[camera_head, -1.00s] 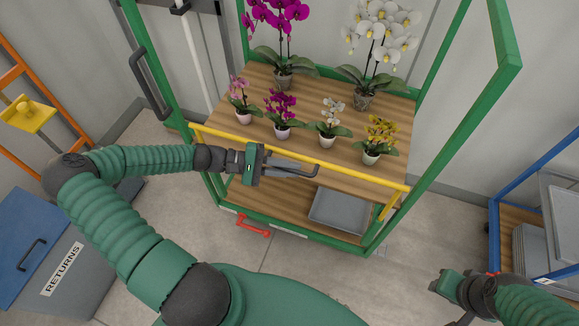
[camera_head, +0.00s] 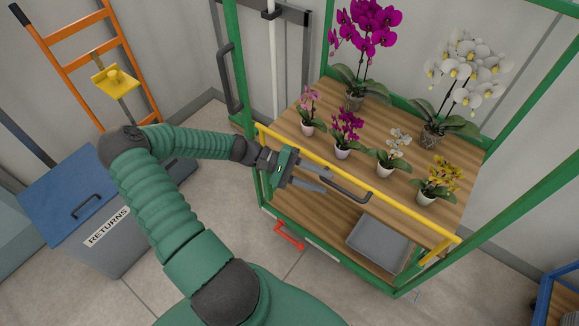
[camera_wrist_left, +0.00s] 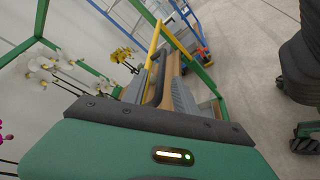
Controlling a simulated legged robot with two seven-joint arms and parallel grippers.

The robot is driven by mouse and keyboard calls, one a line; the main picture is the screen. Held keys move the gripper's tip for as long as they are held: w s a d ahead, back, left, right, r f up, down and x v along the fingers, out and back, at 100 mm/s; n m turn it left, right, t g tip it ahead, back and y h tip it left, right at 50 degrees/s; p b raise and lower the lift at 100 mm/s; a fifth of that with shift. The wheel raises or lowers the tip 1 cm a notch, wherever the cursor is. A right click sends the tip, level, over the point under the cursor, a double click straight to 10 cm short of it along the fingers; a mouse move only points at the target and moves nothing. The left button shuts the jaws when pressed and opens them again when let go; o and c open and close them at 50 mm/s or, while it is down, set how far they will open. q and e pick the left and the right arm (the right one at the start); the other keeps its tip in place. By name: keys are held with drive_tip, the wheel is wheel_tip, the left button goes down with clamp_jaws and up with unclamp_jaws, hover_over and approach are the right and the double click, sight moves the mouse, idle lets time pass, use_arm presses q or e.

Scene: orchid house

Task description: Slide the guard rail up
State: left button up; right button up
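The guard rail (camera_head: 405,210) is a yellow bar across the front of the green-framed plant stand, a little above the wooden shelf edge. A dark bar handle (camera_head: 348,187) is fixed along its middle. My left gripper (camera_head: 318,183) is at the rail's front left, its fingers pointing right towards the handle. In the left wrist view the two grey fingers (camera_wrist_left: 160,92) stand apart, with the dark handle (camera_wrist_left: 160,78) lined up in the gap, and the yellow rail (camera_wrist_left: 153,48) runs beyond. Whether the fingers touch the handle is unclear. My right gripper is out of view.
Potted orchids stand on the upper shelf (camera_head: 300,130) close behind the rail. A grey tray (camera_head: 380,245) lies on the lower shelf. A blue-lidded returns bin (camera_head: 75,200) and an orange ladder (camera_head: 65,65) are at left.

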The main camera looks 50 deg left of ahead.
use_arm(q)
drive_tip(key=v, duration=1)
drive_tip(key=s+d+f+m+g+y, duration=0.1)
drive_tip(key=d+f+m+g+y, duration=0.5)
drive_tip(key=d+g, duration=0.55)
drive_tip(key=d+r+m+t+y+p, duration=0.1)
drive_tip(key=d+r+m+t+y, duration=0.4)
drive_tip(key=d, duration=0.5)
drive_tip(key=shift+w+r+m+t+y, duration=0.2)
drive_tip(key=shift+r+m+t+y, duration=0.2)
drive_tip(key=shift+m+y, duration=0.6)
drive_tip(key=shift+d, duration=0.1)
